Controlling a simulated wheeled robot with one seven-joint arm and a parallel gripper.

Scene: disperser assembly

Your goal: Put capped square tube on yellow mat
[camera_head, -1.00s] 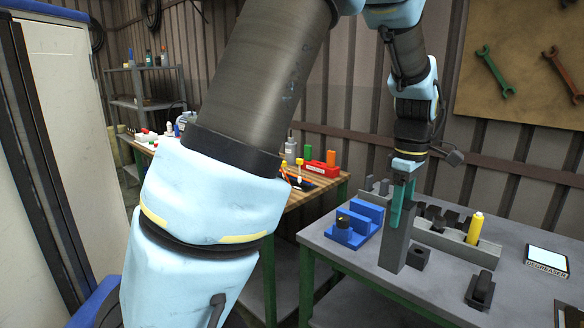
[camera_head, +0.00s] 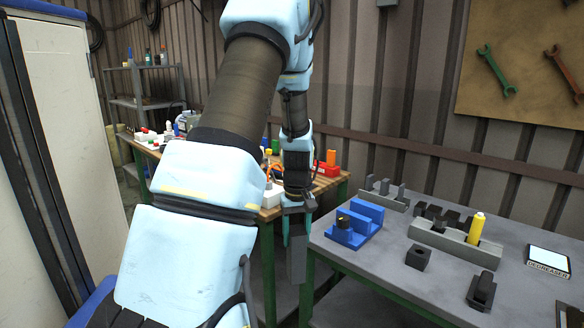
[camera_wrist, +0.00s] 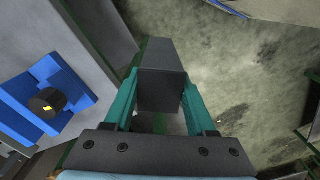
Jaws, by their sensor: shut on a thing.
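A grey square tube hangs upright below my gripper (camera_head: 297,222) in the head view, its visible part (camera_head: 297,264) beside the left edge of the grey table (camera_head: 385,283). My gripper's two teal fingers are shut on opposite sides of the tube. In the wrist view the tube (camera_wrist: 162,88) sits between the fingers and points away over the floor. I cannot make out a cap on the tube. No yellow mat can be made out in either view.
A blue fixture (camera_head: 362,222) with a black round part stands near the grey table's left edge. A grey rack with a yellow cylinder (camera_head: 476,228), a dark block (camera_head: 418,257) and a degreaser panel (camera_head: 547,262) lie further right. A wooden bench (camera_head: 270,212) with small items stands behind my arm.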

